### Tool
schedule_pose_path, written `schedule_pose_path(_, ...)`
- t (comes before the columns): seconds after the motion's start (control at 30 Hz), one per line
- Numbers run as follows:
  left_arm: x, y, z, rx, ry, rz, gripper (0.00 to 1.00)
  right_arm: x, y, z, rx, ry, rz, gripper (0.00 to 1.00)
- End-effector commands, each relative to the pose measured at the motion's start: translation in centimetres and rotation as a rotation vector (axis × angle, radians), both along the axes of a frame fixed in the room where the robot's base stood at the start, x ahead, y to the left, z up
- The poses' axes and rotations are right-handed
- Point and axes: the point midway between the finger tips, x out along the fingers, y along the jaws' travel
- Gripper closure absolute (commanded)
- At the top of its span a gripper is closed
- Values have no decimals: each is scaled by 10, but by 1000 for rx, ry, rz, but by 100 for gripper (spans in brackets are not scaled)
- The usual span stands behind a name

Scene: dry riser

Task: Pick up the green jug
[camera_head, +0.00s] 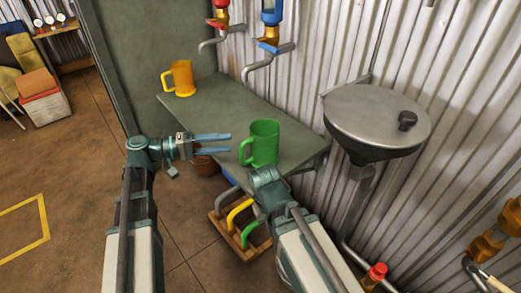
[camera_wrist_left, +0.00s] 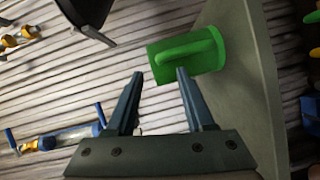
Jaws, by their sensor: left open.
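The green jug (camera_head: 264,142) stands upright near the front right part of the grey-green table (camera_head: 215,112), its handle on the left side toward my left gripper. My left gripper (camera_head: 231,143) is open and empty, with its blue fingers pointing right at the jug and a short gap left before the handle. In the left wrist view the jug (camera_wrist_left: 200,52) appears on its side, handle facing the camera, beyond and a little right of the open fingers (camera_wrist_left: 159,76). My right arm's wrist is in front of the table; its fingers do not show.
An orange jug (camera_head: 180,78) stands at the table's back left. A metal basin (camera_head: 375,115) is on the right wall. Red and blue taps (camera_head: 269,28) hang above the table. Below is a wooden rack (camera_head: 232,240) with coloured curved parts. Floor at left is open.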

Motion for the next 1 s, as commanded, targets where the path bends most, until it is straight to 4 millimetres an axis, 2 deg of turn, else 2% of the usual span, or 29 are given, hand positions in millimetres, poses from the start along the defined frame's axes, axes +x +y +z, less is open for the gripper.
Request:
schedule_pose_path(0.3,2,-11,-1,0,0,0,47,0,0,-1,0,0,0,100)
schedule_pose_path(0.6,12,-50,-4,1,-1,-3,47,0,0,-4,0,0,-1,100)
schedule_pose_path(0.7,13,-57,-4,0,0,-1,47,0,0,-4,0,0,-1,100)
schedule_pose_path(0.97,14,-59,-4,0,0,1,47,0,0,-4,0,0,-1,100)
schedule_pose_path(1.0,14,-59,-4,0,0,1,52,0,0,-4,0,0,-1,100)
